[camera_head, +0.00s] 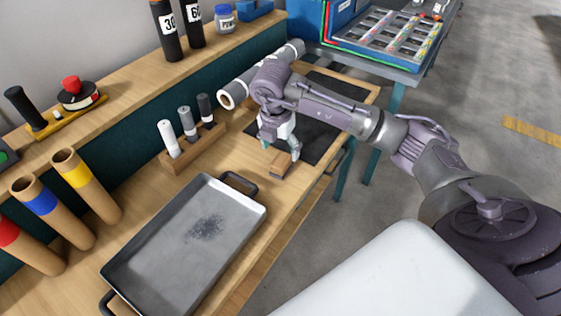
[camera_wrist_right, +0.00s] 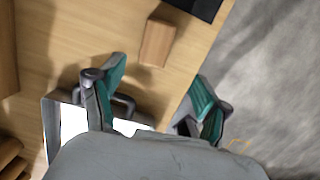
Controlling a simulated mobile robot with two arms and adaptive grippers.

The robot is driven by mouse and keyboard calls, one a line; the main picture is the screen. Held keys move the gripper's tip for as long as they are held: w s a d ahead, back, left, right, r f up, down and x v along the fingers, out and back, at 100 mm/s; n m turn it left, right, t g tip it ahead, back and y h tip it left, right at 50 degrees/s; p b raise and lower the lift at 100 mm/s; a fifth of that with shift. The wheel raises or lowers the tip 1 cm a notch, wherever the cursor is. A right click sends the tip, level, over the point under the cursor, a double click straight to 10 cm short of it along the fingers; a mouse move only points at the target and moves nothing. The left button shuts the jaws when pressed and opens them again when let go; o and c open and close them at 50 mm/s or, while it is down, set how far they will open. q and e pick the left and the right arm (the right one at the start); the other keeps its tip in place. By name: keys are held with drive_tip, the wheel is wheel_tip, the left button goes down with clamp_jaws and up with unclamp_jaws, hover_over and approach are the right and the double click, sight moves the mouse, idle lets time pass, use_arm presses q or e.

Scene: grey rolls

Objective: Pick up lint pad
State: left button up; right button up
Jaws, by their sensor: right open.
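A small wooden block, which looks like the lint pad (camera_head: 281,165), lies on the wooden bench near its front edge, by the dark mat. It also shows in the right wrist view (camera_wrist_right: 157,42), beyond the fingertips. My right gripper (camera_head: 281,149) is open and empty, above and close to the block. In the right wrist view its green-lined fingers (camera_wrist_right: 158,82) are spread apart, with bare bench between them. The block is apart from both fingers. My left gripper is in neither view.
A grey metal tray (camera_head: 170,262) with dark specks stands on the bench nearer to me. A wooden rack (camera_head: 193,150) holds several grey-toned cylinders at left. A dark mat (camera_head: 323,143) lies beyond the block, and a white roll (camera_head: 240,88) lies behind. The bench edge drops to the floor.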

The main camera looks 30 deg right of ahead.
sight(281, 160)
drive_tip(key=f, duration=0.3)
drive_tip(key=shift+w+d, duration=0.15)
drive_tip(key=shift+w, duration=0.15)
drive_tip(key=shift+w+d+f+p, duration=0.1)
drive_tip(key=shift+d+f+p, duration=0.1)
drive_tip(key=shift+f, duration=0.25)
drive_tip(key=shift+w+d+f+p, duration=0.1)
drive_tip(key=shift+f+p, duration=0.1)
drive_tip(key=shift+f, duration=0.2)
drive_tip(key=f, duration=0.2)
drive_tip(key=w+f, duration=0.1)
drive_tip(key=shift+d+f+p, duration=0.2)
drive_tip(key=shift+d+p, duration=0.15)
drive_tip(key=shift+f, duration=0.25)
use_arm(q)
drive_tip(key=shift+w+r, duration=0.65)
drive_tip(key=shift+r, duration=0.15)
use_arm(e)
drive_tip(key=c, duration=1.2)
drive_tip(key=shift+r, duration=0.1)
drive_tip(key=shift+c, duration=0.2)
